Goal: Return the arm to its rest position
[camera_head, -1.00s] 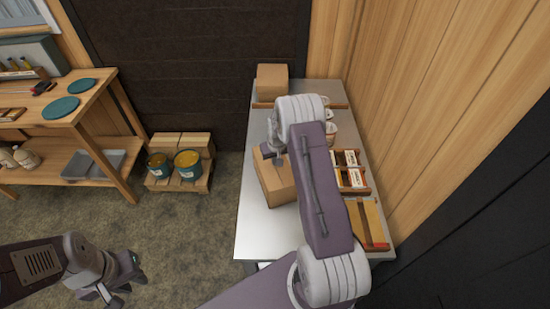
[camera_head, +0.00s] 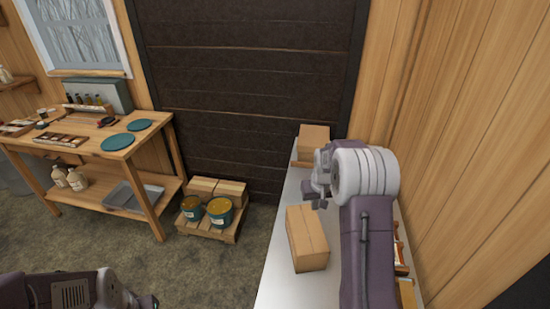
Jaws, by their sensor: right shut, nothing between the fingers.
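My right arm reaches in from the bottom right over the metal table (camera_head: 283,278). Its gripper (camera_head: 316,196) is shut and empty, above the table near a cardboard box (camera_head: 307,239). A gap between the gripper and the box cannot be judged. My left arm (camera_head: 70,292) is low at the bottom left, over the floor; its fingers are not clear enough to tell open from shut. The right arm hides much of the table's right side.
Another box (camera_head: 313,140) stands at the table's far end. A wooden workbench (camera_head: 90,148) stands at the left. A pallet (camera_head: 208,228) with boxes and two tins (camera_head: 220,211) is on the floor. Wood-panelled wall rises close on the right. Floor between pallet and left arm is clear.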

